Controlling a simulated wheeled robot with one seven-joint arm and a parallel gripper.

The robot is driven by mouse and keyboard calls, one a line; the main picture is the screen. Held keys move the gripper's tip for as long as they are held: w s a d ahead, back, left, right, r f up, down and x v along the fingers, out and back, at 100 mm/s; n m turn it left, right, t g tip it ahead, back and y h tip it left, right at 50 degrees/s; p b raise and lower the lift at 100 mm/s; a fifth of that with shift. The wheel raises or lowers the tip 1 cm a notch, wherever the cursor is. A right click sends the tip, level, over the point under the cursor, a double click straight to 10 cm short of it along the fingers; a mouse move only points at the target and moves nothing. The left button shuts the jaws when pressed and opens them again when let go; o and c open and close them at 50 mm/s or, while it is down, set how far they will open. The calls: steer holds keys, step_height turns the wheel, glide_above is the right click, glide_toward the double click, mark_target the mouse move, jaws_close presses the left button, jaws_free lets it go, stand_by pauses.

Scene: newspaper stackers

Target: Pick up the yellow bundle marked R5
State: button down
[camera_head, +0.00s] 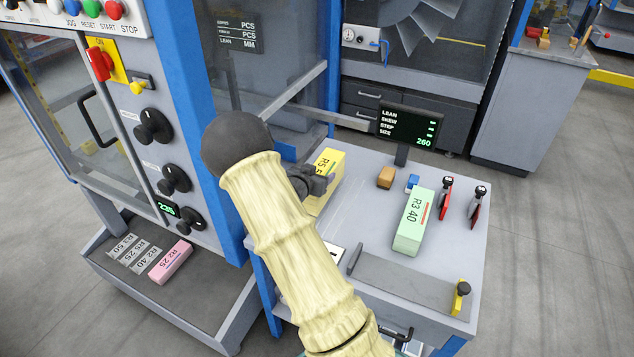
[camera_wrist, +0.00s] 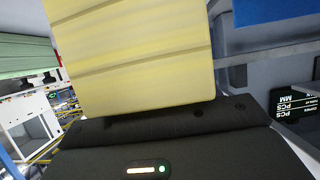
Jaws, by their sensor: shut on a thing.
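My arm hides part of the bundle in the head view. In the wrist view the yellow bundle (camera_wrist: 130,55) fills the upper middle, right against the dark gripper body. The fingertips are not clearly seen there. Whether the bundle touches the table is hard to tell.
A display (camera_head: 409,125) stands behind.

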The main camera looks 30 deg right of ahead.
step_height(320, 180, up, 7)
steer(key=shift+f+p, duration=0.2)
steer(key=shift+p, duration=0.1)
steer(key=shift+w, duration=0.1)
stand_by(0.4)
